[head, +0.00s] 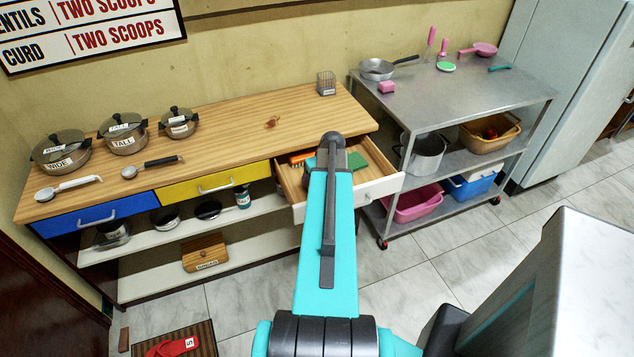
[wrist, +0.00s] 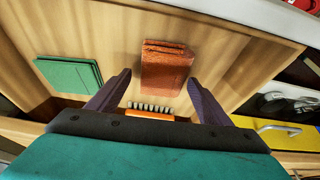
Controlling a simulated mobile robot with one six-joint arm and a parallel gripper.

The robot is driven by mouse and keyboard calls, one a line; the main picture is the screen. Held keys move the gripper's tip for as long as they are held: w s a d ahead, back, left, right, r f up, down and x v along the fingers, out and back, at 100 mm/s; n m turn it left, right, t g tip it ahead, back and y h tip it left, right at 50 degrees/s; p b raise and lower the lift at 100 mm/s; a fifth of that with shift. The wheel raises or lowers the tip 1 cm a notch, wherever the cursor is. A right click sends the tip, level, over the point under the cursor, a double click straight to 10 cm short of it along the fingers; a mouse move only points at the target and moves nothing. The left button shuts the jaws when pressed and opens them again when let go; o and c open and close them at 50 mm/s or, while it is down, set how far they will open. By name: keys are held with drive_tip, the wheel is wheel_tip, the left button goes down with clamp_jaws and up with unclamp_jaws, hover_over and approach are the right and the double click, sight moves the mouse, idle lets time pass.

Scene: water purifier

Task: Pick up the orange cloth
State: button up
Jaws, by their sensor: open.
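The orange cloth (wrist: 165,68) is a folded, reddish-orange stack lying flat on the wooden bottom of the open drawer (head: 292,184). In the wrist view it sits ahead of my gripper (wrist: 160,80), in line with the gap between the two dark fingers. My gripper is open with nothing held. The fingers stand one on each side of the cloth's near end; whether they are level with it cannot be told. In the head view my arm hides the gripper and most of the drawer's middle, and I cannot make out the cloth there.
A green cloth (wrist: 70,74) lies in the same drawer, left of the gripper in the wrist view. An orange brush (wrist: 150,112) with pale bristles lies just below the orange cloth. The drawer walls and the wooden counter (head: 240,110) bound the space.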

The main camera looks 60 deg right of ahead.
drive_tip(key=shift+w+d+f, duration=0.15)
drive_tip(key=shift+w+f, duration=0.1)
drive_tip(key=shift+f, duration=0.3)
drive_tip(key=shift+f, duration=0.25)
idle(0.9)
drive_tip(key=c, duration=1.1)
